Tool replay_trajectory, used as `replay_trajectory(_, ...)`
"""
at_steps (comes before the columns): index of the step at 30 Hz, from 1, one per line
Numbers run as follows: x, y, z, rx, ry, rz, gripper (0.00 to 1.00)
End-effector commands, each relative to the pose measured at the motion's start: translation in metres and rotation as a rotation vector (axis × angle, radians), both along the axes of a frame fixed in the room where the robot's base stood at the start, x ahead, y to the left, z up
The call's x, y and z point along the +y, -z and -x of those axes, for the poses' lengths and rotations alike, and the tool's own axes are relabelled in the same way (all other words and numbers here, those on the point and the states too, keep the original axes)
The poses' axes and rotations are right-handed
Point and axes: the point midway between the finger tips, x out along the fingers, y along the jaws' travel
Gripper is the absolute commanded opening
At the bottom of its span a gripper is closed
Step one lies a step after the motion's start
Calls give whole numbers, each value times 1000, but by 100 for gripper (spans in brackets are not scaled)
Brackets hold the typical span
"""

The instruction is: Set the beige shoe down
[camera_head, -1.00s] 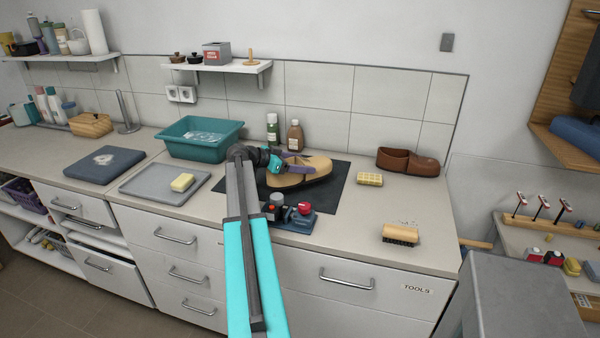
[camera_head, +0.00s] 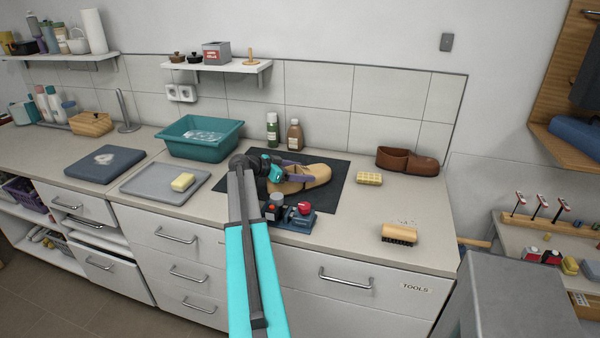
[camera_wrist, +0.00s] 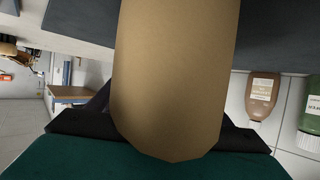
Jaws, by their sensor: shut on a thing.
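The beige shoe (camera_head: 318,174) is over the dark mat (camera_head: 336,194) on the counter, its toe toward the right. My gripper (camera_head: 304,177) is shut on the shoe, with its purple fingers against the shoe's side. In the wrist view the shoe (camera_wrist: 175,75) fills the middle, close to the camera, and hides the fingertips. The shoe is low and looks about level. I cannot tell whether its sole touches the mat.
A brown shoe (camera_head: 408,162), a yellow sponge (camera_head: 369,178) and a brush (camera_head: 399,234) lie to the right. Two bottles (camera_head: 295,135) stand behind. A teal basin (camera_head: 200,146) is left.

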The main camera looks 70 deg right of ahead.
Motion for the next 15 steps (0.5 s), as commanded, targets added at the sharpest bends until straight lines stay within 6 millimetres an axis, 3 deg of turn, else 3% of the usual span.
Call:
replay_trajectory(2, 0, 0, 0, 1, 0, 1, 39)
replay_trajectory(3, 0, 1, 0, 0, 0, 0, 74)
replay_trajectory(6, 0, 0, 0, 0, 0, 0, 91)
replay_trajectory(15, 0, 0, 0, 0, 0, 0, 91)
